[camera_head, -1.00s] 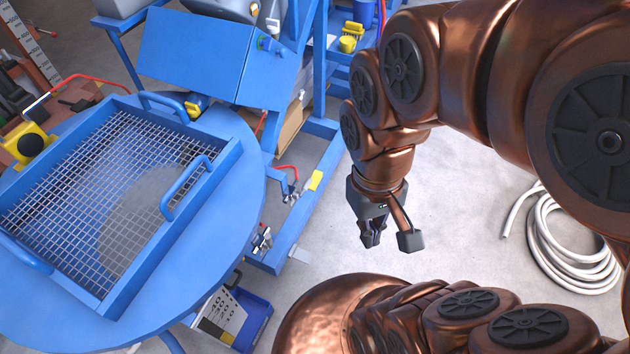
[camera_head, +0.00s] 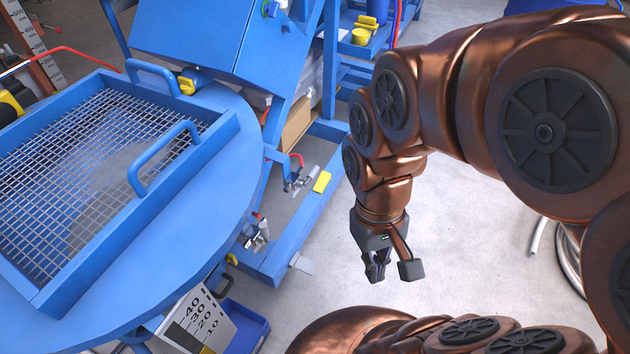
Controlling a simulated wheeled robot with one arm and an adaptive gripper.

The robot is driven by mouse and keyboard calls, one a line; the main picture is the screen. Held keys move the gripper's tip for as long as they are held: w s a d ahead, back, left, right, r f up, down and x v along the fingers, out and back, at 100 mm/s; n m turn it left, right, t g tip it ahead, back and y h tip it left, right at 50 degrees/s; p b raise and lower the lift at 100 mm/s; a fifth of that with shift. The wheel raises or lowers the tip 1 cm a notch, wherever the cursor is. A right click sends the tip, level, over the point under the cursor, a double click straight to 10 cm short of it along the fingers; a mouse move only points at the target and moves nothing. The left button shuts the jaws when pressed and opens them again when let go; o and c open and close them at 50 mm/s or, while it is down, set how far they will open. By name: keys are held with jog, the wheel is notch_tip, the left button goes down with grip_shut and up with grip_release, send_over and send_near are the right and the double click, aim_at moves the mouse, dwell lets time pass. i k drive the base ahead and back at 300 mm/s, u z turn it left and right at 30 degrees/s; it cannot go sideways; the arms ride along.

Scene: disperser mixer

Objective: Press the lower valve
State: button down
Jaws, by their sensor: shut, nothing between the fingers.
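Two small metal valves show on the right side of the blue mixer frame. The upper one (camera_head: 301,180) has a red handle and sits on a blue bracket. The lower valve (camera_head: 257,236) is nearer to me, with a bit of red at its top, beside the round blue table's edge. My gripper (camera_head: 376,275) points down over the grey floor, to the right of both valves. It is shut, holds nothing and touches nothing in view.
The round blue table (camera_head: 215,165) carries a mesh-covered blue frame (camera_head: 165,185) with handles. A blue frame beam (camera_head: 300,235) runs beside the valves. A blue bin (camera_head: 245,325) stands below. A pale hose (camera_head: 538,235) lies on the floor at right.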

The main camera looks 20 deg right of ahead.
aim_at(311, 176)
jog(key=z, duration=0.45)
jog(key=k, duration=0.85)
jog(key=u, duration=0.85)
jog(key=i, duration=0.5)
jog(key=u, duration=0.05)
